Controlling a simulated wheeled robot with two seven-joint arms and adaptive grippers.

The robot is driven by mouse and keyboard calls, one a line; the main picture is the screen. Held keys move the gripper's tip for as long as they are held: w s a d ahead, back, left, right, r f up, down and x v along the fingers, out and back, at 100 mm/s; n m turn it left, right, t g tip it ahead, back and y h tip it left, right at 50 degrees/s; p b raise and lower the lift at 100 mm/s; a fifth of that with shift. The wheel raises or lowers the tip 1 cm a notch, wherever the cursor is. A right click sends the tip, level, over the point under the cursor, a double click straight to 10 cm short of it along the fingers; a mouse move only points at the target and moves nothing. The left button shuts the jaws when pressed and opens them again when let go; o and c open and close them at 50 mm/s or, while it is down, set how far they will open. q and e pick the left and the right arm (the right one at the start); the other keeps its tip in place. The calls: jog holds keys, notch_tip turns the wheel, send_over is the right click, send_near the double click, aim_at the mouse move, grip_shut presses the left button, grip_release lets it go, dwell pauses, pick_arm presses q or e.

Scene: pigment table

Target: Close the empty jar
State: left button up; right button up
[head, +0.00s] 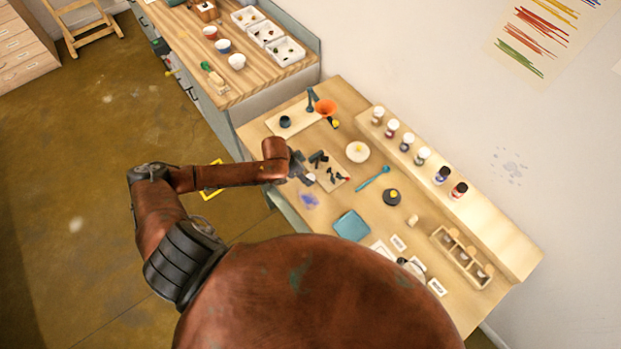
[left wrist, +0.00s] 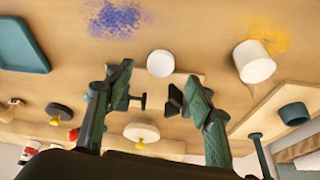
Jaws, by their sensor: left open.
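My left gripper (head: 303,168) is open over the table, near a light board with small dark pieces (head: 322,160). In the left wrist view its two fingers (left wrist: 158,98) stand apart with nothing gripped. A small round white piece (left wrist: 160,63) lies beyond the fingertips, roughly in line with the gap; I cannot tell whether it is a lid or a jar top. A white cup-like jar (left wrist: 255,62) is at the right, beside yellow powder. Several small jars (head: 407,142) stand in a row on the raised back shelf. I cannot tell which jar is empty.
A blue tray (head: 351,225), purple powder (head: 308,200), a white disc with a yellow knob (head: 357,152) and a dark round piece with a yellow knob (head: 392,197) lie around. A wooden rack (head: 462,256) is at the right.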

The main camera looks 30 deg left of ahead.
aim_at(310, 178)
pick_arm(q)
jog(key=shift+f, duration=0.1)
jog(key=p+x, duration=0.1)
jog(key=x, duration=0.4)
jog(key=shift+w, duration=0.1)
jog(key=shift+c, duration=0.6)
jog(key=c, duration=0.7)
